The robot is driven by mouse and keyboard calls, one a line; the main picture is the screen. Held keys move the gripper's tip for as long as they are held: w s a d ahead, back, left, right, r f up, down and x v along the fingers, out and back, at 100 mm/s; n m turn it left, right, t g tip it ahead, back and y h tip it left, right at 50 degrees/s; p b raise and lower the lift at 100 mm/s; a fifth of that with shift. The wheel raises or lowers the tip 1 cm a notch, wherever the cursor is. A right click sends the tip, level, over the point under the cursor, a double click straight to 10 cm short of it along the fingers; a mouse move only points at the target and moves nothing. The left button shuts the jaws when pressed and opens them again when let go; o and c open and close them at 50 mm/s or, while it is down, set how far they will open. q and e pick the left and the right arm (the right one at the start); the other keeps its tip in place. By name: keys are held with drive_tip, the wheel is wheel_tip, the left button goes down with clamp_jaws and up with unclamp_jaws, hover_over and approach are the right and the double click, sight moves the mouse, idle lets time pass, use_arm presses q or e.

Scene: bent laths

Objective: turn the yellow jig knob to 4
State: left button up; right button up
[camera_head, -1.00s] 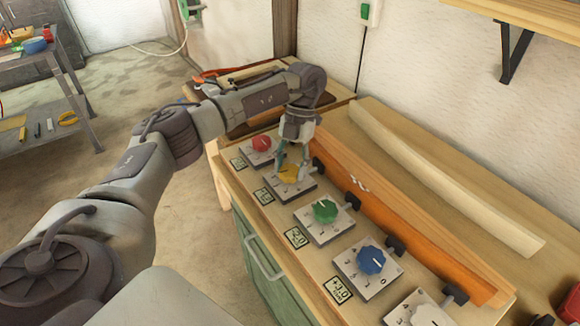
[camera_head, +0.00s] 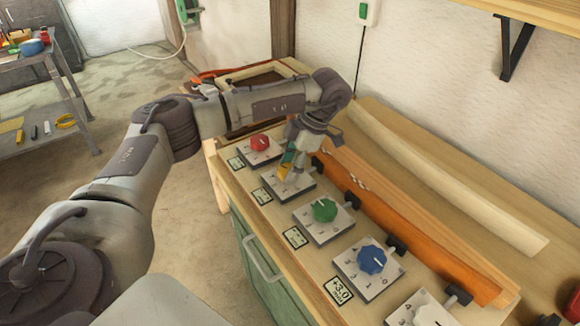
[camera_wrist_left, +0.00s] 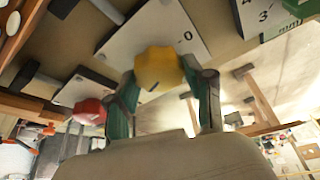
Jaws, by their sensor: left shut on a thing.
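The yellow jig knob (camera_head: 285,172) sits on its pale dial plate (camera_head: 302,189), second in the row after the red knob. My left gripper (camera_head: 289,164) is over it from above with its fingers on either side, and it hides most of the knob. In the left wrist view the yellow knob (camera_wrist_left: 157,68) shows between the two green fingers of the left gripper (camera_wrist_left: 163,92), which are shut on it. A 0 shows on the plate beside it; I cannot read the setting. My right gripper is not in view.
The red knob (camera_head: 260,142) is close behind, the green knob (camera_head: 325,209) close in front, and the blue knob (camera_head: 371,260) further along. An orange lath (camera_head: 400,232) lies behind the plates, with black clamps between. A pale bent lath (camera_head: 440,178) lies further back.

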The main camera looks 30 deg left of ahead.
use_arm(q)
drive_tip(key=shift+d+m+t+y+b, duration=0.1)
drive_tip(key=shift+m+t+y+b, duration=0.2)
drive_tip(key=shift+m, duration=0.8)
drive_tip(key=shift+m+t+y+b, duration=0.15)
drive_tip(key=shift+m+t, duration=0.25)
drive_tip(key=shift+m, duration=0.7)
drive_tip(key=shift+s, duration=0.1)
drive_tip(key=o, duration=1.2)
drive_tip(key=shift+c, duration=0.2)
drive_tip(key=v, duration=1.2)
